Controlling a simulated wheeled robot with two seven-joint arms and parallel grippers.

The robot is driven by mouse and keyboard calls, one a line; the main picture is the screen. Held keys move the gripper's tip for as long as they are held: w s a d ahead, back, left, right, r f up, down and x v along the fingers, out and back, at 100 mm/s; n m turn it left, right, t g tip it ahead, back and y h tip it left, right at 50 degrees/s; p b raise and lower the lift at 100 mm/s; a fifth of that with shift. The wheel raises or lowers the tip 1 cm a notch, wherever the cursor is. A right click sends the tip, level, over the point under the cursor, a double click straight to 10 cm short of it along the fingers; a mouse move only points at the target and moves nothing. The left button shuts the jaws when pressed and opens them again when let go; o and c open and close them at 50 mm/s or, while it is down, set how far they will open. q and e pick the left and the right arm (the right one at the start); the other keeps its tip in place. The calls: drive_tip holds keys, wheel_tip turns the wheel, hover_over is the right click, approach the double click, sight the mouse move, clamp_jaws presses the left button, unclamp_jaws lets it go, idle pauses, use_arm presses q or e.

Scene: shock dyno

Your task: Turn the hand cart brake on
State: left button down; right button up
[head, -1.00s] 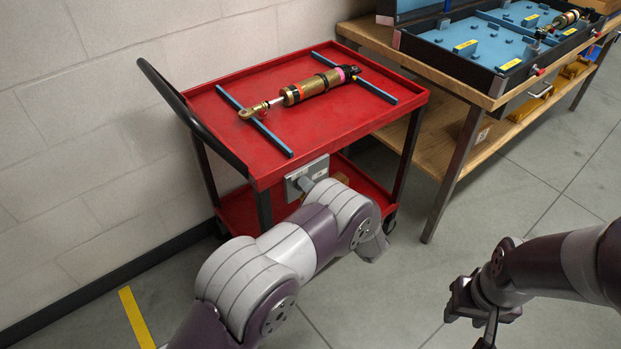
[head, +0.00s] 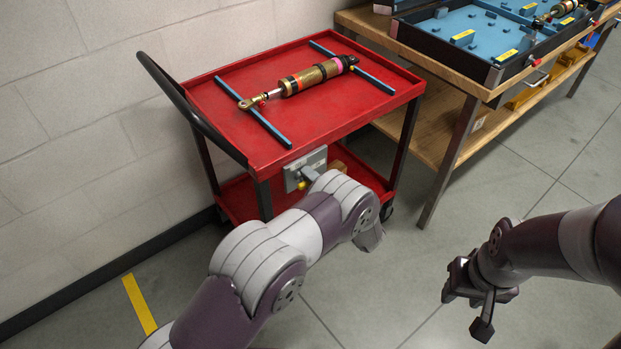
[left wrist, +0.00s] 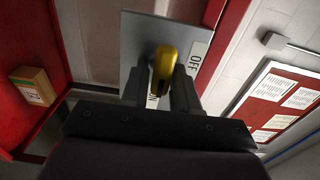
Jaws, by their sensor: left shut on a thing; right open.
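The red hand cart (head: 330,118) stands against the wall. A grey brake plate (head: 316,158) is on its near side, under the top tray. A yellow brake lever (head: 302,184) shows small at the plate. In the left wrist view, the yellow lever (left wrist: 162,66) stands out from the grey plate (left wrist: 138,35), between the fingers of my left gripper (left wrist: 160,92), which is shut on it. An OFF label (left wrist: 196,56) is right of the lever; another label behind the lever is mostly hidden. My right gripper (head: 470,298) is open and empty above the floor at right.
A gold shock absorber (head: 315,77) lies across two blue bars on the cart top. The cart has a black handle (head: 185,105) at left. A wooden bench (head: 440,80) with a blue-lined case stands close on the right. Floor in front is clear.

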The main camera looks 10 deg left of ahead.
use_arm(q)
drive_tip(key=shift+f, duration=0.1)
idle(0.3)
drive_tip(key=c, duration=1)
unclamp_jaws()
drive_tip(key=shift+c, duration=0.2)
drive_tip(key=v, duration=1.2)
drive_tip(key=shift+s+d+p, duration=0.25)
drive_tip(key=shift+d+p, duration=0.05)
